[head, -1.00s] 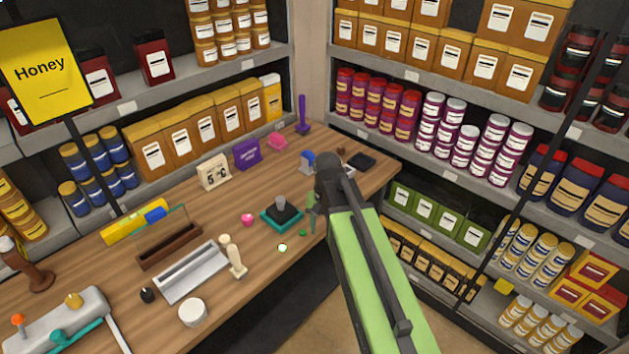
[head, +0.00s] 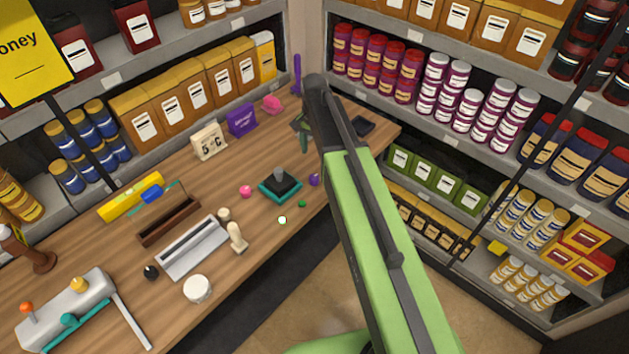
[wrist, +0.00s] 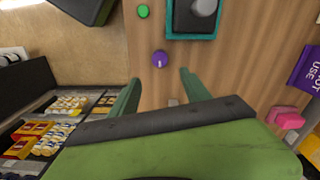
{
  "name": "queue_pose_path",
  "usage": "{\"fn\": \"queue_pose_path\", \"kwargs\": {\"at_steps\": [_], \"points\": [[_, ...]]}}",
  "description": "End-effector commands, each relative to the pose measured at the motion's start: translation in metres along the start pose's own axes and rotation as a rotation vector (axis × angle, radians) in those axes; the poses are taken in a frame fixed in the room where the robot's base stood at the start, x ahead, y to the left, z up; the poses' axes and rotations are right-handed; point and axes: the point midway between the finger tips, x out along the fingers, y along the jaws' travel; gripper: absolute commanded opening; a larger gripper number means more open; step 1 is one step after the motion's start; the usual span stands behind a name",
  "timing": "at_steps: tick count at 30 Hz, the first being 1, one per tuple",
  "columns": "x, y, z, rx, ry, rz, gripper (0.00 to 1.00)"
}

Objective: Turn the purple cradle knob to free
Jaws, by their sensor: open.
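The purple knob (head: 315,180) is a small round knob on the wooden counter, just right of a dark device with a teal rim (head: 264,187) and a grey peg on top. In the wrist view the purple knob (wrist: 159,59) has a pale line on its face and sits just beyond the fingertips, between their lines. My gripper (wrist: 159,77) is open with its green fingers spread and nothing between them. In the head view my gripper (head: 304,137) is over the counter, farther back than the knob, and partly hidden by my arm.
A small green button (head: 302,203) and a pink knob (head: 245,191) are near the teal-rimmed device. A purple box (head: 241,120) and a pink object (head: 271,104) stand farther back. Stocked shelves line both walls. The counter's front edge is close by.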

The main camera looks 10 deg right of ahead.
Motion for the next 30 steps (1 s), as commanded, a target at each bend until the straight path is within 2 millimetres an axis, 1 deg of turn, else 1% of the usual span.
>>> {"fn": "queue_pose_path", "kwargs": {"at_steps": [1, 12, 15, 19, 26, 27, 30], "points": [[0.022, 0.0, 0.0, 0.0, 0.0, 0.0, 0.55], [0.097, 0.0, 0.0, -0.001, 0.0, 0.0, 0.55], [0.112, 0.0, 0.0, -0.001, 0.0, 0.0, 0.55], [0.12, -0.001, 0.001, -0.002, 0.0, 0.0, 0.55], [0.118, -0.001, 0.001, -0.002, 0.0, 0.0, 0.55], [0.118, -0.001, 0.001, -0.002, 0.0, 0.0, 0.54], [0.118, -0.001, 0.001, -0.002, 0.0, 0.0, 0.41]]}}
